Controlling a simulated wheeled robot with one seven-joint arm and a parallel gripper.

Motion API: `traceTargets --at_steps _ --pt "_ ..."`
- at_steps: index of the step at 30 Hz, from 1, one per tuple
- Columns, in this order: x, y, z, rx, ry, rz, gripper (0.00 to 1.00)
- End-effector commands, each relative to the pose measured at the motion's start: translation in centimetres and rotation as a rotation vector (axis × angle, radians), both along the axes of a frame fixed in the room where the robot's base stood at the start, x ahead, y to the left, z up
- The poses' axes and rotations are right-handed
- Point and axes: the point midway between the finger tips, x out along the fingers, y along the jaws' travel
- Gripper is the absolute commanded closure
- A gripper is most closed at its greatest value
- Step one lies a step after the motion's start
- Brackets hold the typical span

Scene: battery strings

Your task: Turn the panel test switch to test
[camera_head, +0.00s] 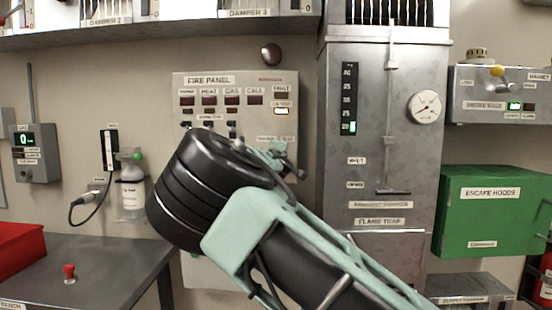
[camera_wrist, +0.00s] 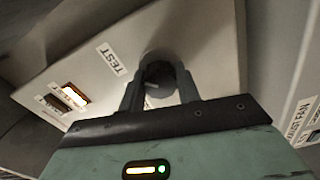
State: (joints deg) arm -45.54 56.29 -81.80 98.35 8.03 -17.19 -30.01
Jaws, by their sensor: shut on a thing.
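The grey fire panel (camera_head: 245,80) is on the back wall, partly hidden behind my arm. In the wrist view, the dark round test switch (camera_wrist: 158,72) sits between my two fingers, on the panel face beside a TEST label (camera_wrist: 111,59). My gripper (camera_wrist: 161,88) is shut on this switch. In the head view, my gripper (camera_head: 284,158) reaches the lower right of the panel, and my wrist covers the switch. I cannot tell the switch's pointer position. A panel lamp (camera_wrist: 75,94) glows, and it also shows in the head view (camera_head: 281,111).
The steel flame trap cabinet (camera_head: 340,190) stands close to the right of the panel. A green escape hoods box (camera_head: 490,210) is farther right. A grey bench (camera_head: 110,265) with a red knob (camera_head: 69,271) is at the lower left. A shelf (camera_head: 150,38) runs above.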

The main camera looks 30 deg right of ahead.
Motion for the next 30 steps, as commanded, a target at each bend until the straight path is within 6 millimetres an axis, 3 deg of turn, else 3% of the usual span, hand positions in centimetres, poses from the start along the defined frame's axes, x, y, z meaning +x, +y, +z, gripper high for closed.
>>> traceTargets --at_steps 5,6,8,20,30 --pt "-0.1 -0.1 -0.2 0.002 0.003 -0.003 0.9" --pt "-0.1 -0.1 -0.2 0.002 0.003 -0.003 0.62" --pt "-0.1 -0.1 -0.2 0.002 0.003 -0.003 0.46" --pt "-0.5 0.4 -0.1 0.0 0.001 0.0 0.46" --pt "-5.4 3.9 -0.3 0.0 0.002 0.004 0.46"
